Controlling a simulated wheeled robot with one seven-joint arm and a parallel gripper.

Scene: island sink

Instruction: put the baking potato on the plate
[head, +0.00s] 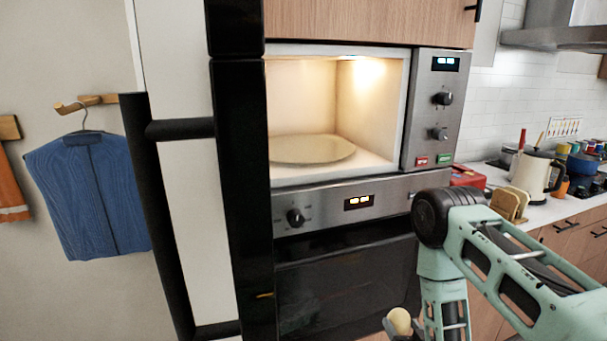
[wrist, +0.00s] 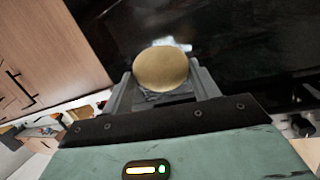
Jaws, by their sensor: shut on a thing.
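The baking potato (wrist: 162,69) is a tan, rounded thing held between the two fingers of my gripper (wrist: 163,88) in the wrist view. My gripper is shut on it. In the head view the potato (head: 401,321) shows at the bottom edge, in front of the lower oven and well below the open microwave; my gripper there is mostly cut off by the frame. The plate (head: 311,149) is a pale round disc lying flat inside the lit microwave, with nothing on it.
The microwave (head: 385,176) is open, its dark-framed door (head: 240,200) standing out on the left. The lower oven (head: 345,285) is shut.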

